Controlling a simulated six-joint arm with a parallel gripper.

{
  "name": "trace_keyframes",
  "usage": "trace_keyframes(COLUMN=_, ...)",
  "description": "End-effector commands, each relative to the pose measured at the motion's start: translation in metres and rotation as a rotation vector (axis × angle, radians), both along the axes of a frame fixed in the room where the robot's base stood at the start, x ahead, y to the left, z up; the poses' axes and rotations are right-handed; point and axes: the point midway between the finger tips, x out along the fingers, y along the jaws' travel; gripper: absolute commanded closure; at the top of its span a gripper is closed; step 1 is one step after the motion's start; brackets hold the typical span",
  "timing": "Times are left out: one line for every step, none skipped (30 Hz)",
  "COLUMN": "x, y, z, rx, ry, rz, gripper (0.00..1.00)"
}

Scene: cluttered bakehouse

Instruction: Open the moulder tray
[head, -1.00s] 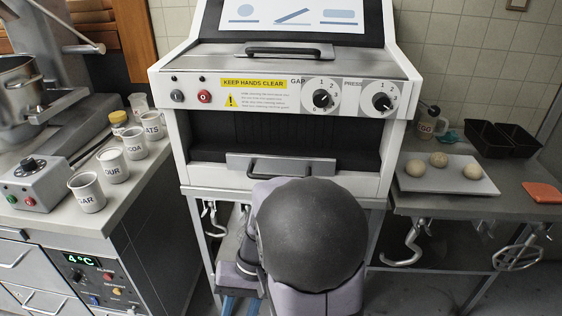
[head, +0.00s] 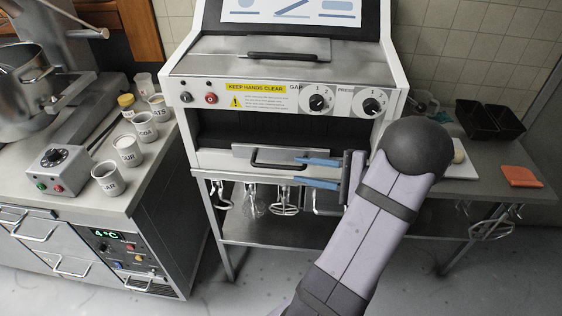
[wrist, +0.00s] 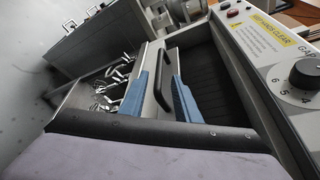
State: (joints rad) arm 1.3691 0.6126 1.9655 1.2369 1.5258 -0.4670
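The moulder (head: 225,130) is a white machine with a dark opening. Its tray (head: 225,160) is at the foot of that opening, with a grey front plate and a black bar handle (head: 262,164); it looks pushed in. My gripper (head: 288,171) is open, its two blue fingers pointing left at the handle's right part, one higher and one lower. In the wrist view, the handle (wrist: 163,80) shows between the fingers of the gripper (wrist: 162,62), with gaps beside it. Whether a finger touches it I cannot tell.
A second black handle (head: 282,56) is on the moulder's upper cover. Whisks and hooks (head: 285,200) hang below the tray. Labelled cups (head: 128,150) stand on the left counter. Black tins (head: 485,120) and an orange cloth (head: 520,176) are on the right table.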

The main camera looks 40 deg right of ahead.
Motion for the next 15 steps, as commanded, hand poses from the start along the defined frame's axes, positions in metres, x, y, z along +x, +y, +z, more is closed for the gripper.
trace_keyframes(x=0.0, y=0.0, z=0.0, rx=0.001, ry=0.001, rz=-0.001, gripper=0.71)
trace_keyframes(x=0.0, y=0.0, z=-0.001, rx=0.001, ry=0.001, rz=-0.001, gripper=0.71)
trace_keyframes(x=0.001, y=0.001, z=-0.001, rx=0.001, ry=0.002, rz=0.0, gripper=0.71)
trace_keyframes(x=0.002, y=0.001, z=-0.001, rx=0.001, ry=0.002, rz=0.0, gripper=0.71)
trace_keyframes(x=0.003, y=0.002, z=-0.001, rx=0.002, ry=0.001, rz=0.001, gripper=0.71)
trace_keyframes(x=0.006, y=0.003, z=-0.001, rx=0.002, ry=0.002, rz=0.001, gripper=0.71)
trace_keyframes(x=0.008, y=0.004, z=-0.002, rx=0.002, ry=0.002, rz=0.002, gripper=0.71)
trace_keyframes(x=0.01, y=0.006, z=-0.002, rx=0.001, ry=0.002, rz=0.003, gripper=0.71)
trace_keyframes(x=0.014, y=0.008, z=-0.003, rx=0.002, ry=0.003, rz=0.004, gripper=0.71)
trace_keyframes(x=0.017, y=0.009, z=-0.003, rx=0.002, ry=0.002, rz=0.004, gripper=0.71)
trace_keyframes(x=0.02, y=0.011, z=-0.004, rx=0.003, ry=0.003, rz=0.004, gripper=0.71)
trace_keyframes(x=0.025, y=0.014, z=-0.005, rx=0.003, ry=0.004, rz=0.005, gripper=0.71)
trace_keyframes(x=0.029, y=0.015, z=-0.006, rx=0.002, ry=0.003, rz=0.004, gripper=0.71)
trace_keyframes(x=0.032, y=0.017, z=-0.007, rx=0.002, ry=0.003, rz=0.004, gripper=0.71)
trace_keyframes(x=0.037, y=0.02, z=-0.008, rx=0.002, ry=0.003, rz=0.006, gripper=0.71)
